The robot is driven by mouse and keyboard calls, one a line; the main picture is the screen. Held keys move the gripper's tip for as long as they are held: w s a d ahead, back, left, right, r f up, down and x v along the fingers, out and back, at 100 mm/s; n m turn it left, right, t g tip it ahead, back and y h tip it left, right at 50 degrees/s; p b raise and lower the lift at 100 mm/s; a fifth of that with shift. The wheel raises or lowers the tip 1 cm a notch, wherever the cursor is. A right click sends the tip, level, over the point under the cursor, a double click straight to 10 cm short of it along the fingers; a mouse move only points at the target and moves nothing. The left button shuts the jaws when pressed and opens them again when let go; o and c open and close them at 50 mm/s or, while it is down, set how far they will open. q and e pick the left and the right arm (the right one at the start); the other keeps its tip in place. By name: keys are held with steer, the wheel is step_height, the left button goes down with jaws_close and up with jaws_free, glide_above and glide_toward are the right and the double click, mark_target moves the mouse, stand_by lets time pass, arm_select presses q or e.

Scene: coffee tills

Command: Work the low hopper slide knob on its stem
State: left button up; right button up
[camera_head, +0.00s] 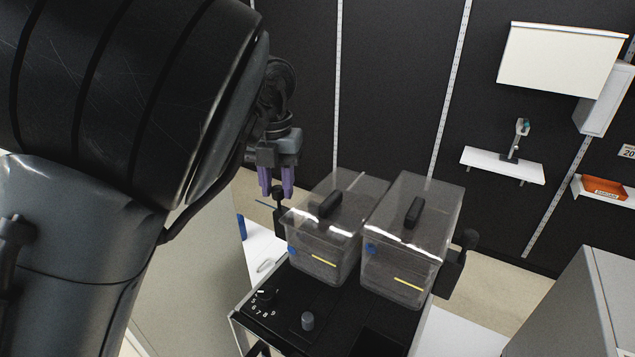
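A coffee machine with a dark top (330,312) carries two clear hoppers, a left one (318,262) and a right one (402,278), each with a black lid handle. A black slide knob (279,198) on a stem sticks out at the left hopper's left side. Another black knob (469,240) is at the right hopper's right side. I cannot tell which of the two is the low one. My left gripper (277,190), with purple fingers pointing down, is over the left knob. Its fingers are apart; contact with the knob cannot be made out. My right gripper is not in view.
A numbered dial (264,297) and a grey knob (308,321) are on the machine's front top. A white counter (258,246) shows at the left. A wall shelf (503,166) and an orange box (604,188) are far right. My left arm covers the picture's left side.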

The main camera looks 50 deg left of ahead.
arm_select(q)
jaws_close()
steer(key=shift+f+b, duration=0.3)
steer(key=shift+f, duration=0.5)
steer(key=shift+o, duration=2.3)
jaws_free()
steer(key=shift+r, duration=0.15)
